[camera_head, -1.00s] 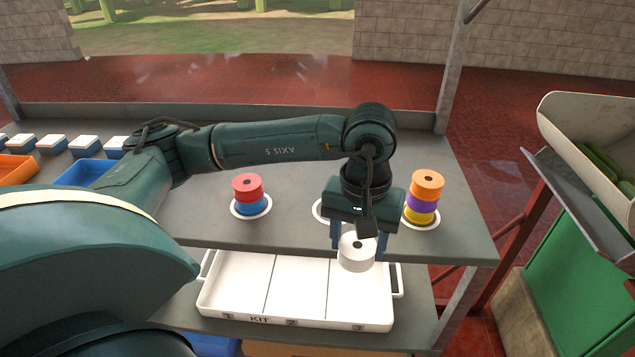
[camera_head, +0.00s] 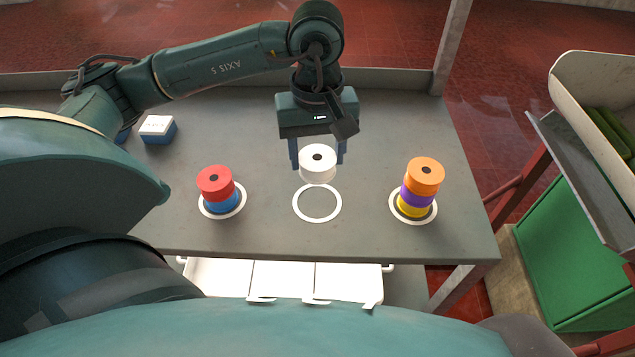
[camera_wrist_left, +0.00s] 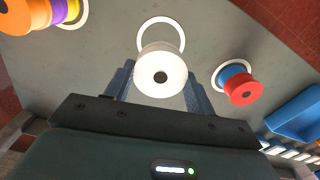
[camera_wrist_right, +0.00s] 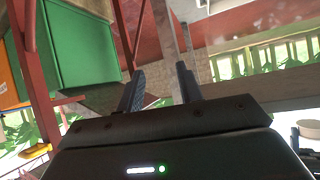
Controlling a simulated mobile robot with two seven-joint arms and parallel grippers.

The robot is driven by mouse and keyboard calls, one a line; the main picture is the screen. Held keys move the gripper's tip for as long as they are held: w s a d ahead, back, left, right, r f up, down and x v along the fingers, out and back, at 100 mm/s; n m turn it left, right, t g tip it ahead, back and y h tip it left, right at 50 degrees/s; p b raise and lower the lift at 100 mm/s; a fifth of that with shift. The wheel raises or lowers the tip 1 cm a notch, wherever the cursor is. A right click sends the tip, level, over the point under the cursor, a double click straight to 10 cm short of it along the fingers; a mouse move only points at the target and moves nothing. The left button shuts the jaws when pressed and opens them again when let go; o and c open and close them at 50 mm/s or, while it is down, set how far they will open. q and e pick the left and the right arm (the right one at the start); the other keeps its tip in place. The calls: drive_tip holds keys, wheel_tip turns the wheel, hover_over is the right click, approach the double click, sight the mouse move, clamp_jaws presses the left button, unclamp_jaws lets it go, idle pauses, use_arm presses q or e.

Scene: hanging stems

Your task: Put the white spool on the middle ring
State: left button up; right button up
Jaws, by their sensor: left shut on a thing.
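The white spool (camera_head: 318,166) is held upright between the fingers of my left gripper (camera_head: 318,155), which is shut on it. It also shows in the left wrist view (camera_wrist_left: 161,75) between the fingers. The spool is above the table, just behind the middle ring in the head view. The middle ring (camera_head: 317,218) is a white circle on the grey table with nothing on it. In the left wrist view the spool overlaps part of the ring (camera_wrist_left: 161,18). My right gripper (camera_wrist_right: 158,88) shows only in its own wrist view; its fingers are apart with nothing between them.
The left ring (camera_head: 239,210) bears a red spool (camera_head: 214,182) on a blue one. The right ring (camera_head: 395,215) bears orange, purple and yellow spools (camera_head: 425,176). A white-topped blue box (camera_head: 158,127) stands at the back left. A white tray (camera_head: 219,277) lies below the front edge.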

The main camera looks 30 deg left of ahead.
sight(317, 174)
use_arm(q)
wheel_tip(317, 174, down, 4)
drive_tip(key=shift+s+f, duration=0.15)
drive_tip(key=shift+f, duration=0.25)
wheel_tip(317, 174, down, 4)
drive_tip(key=shift+r+p, duration=0.2)
drive_tip(key=shift+p, duration=0.3)
use_arm(e)
drive_tip(key=shift+s+d+f, duration=0.1)
drive_tip(key=shift+s+d, duration=0.25)
drive_tip(key=shift+d, duration=0.05)
use_arm(q)
drive_tip(key=shift+f, duration=0.1)
drive_tip(key=o, duration=0.5)
drive_tip(key=shift+f+b, duration=0.1)
drive_tip(key=shift+b, duration=0.25)
drive_tip(key=o, duration=0.5)
use_arm(e)
drive_tip(key=shift+w+a, duration=0.1)
drive_tip(key=shift+a, duration=0.2)
